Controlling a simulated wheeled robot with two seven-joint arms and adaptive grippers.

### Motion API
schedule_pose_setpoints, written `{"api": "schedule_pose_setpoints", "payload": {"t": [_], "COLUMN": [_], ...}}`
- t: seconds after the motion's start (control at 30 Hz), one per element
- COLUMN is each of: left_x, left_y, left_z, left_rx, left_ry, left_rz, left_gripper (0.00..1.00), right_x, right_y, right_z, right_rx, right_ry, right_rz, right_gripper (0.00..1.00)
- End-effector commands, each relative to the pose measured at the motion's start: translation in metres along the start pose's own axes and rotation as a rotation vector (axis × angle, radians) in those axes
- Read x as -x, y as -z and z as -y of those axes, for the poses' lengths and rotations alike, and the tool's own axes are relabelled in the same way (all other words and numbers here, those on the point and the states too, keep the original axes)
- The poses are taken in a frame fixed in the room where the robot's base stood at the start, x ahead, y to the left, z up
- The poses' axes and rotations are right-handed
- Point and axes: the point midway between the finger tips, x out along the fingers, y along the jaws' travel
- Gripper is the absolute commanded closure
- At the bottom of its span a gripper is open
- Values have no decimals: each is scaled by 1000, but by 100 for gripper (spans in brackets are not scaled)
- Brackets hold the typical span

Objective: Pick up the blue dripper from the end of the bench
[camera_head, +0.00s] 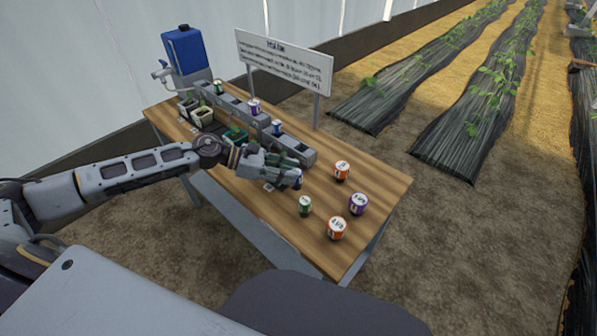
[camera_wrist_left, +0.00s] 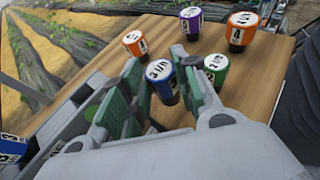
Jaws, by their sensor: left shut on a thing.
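The blue dripper (camera_head: 297,179), with a white printed top, is at the fingertips of my left gripper (camera_head: 285,174), low over the near-right part of the wooden bench (camera_head: 385,188). In the left wrist view the blue dripper (camera_wrist_left: 160,72) stands between the far ends of the two green-padded fingers of my left gripper (camera_wrist_left: 160,90). The gripper is shut on it; the fingers hide part of its side. I cannot tell whether its base touches the bench. My right gripper is not in view.
Close by stand a green dripper (camera_head: 304,206), a purple one (camera_head: 358,204) and two orange ones (camera_head: 342,170) (camera_head: 337,228). A grey rail (camera_head: 240,113) behind holds more drippers. Pots (camera_head: 202,116), a blue tank (camera_head: 186,50) and a sign (camera_head: 284,62) are farther back.

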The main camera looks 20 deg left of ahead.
Motion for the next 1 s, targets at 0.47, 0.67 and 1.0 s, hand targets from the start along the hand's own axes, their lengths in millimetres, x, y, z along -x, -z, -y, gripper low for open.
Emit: {"api": "schedule_pose_setpoints", "payload": {"t": [0.47,0.67,1.0], "left_x": [39,53,73], "left_y": [18,23,30], "left_z": [0,0,0], "left_rx": [3,2,2], "left_ry": [0,1,1], "left_rz": [-4,-4,-2], "left_gripper": [86,86,86], "right_x": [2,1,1], "right_y": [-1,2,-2], "right_z": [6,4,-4], "right_rx": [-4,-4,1], "right_ry": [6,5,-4], "right_rz": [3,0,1], "right_gripper": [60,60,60]}}
